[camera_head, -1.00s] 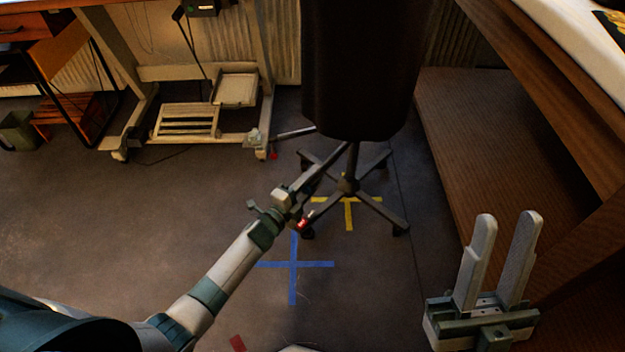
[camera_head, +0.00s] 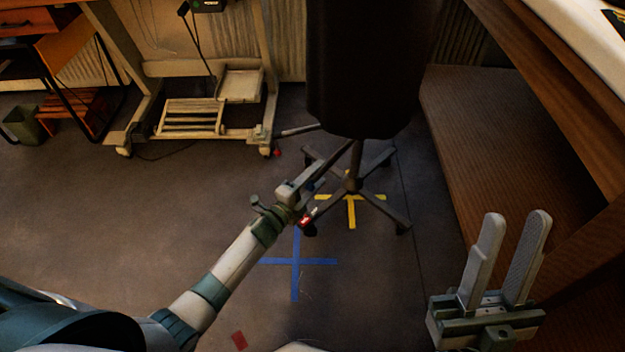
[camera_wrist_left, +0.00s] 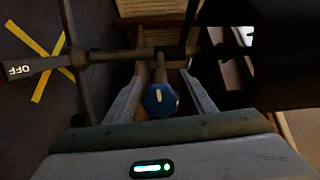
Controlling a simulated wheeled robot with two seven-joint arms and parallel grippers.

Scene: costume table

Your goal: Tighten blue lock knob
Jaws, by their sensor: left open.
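The blue lock knob (camera_wrist_left: 160,100) is faceted, with a pale mark on its face. In the left wrist view it sits between the two fingers of my left gripper (camera_wrist_left: 163,76), with visible gaps on both sides. The left gripper is open and also shows in the head view (camera_head: 330,165), reaching in front of the dark chair-like stand. My right gripper (camera_head: 513,240) is open and empty at the lower right, beside the wooden furniture.
The dark stand (camera_head: 365,70) has a spoked wheeled base (camera_head: 352,186) over yellow floor tape (camera_head: 351,212). A bar (camera_wrist_left: 28,68) marked OFF crosses the wrist view. A wooden shelf (camera_head: 480,130) stands right and a pale wheeled frame (camera_head: 205,137) back left.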

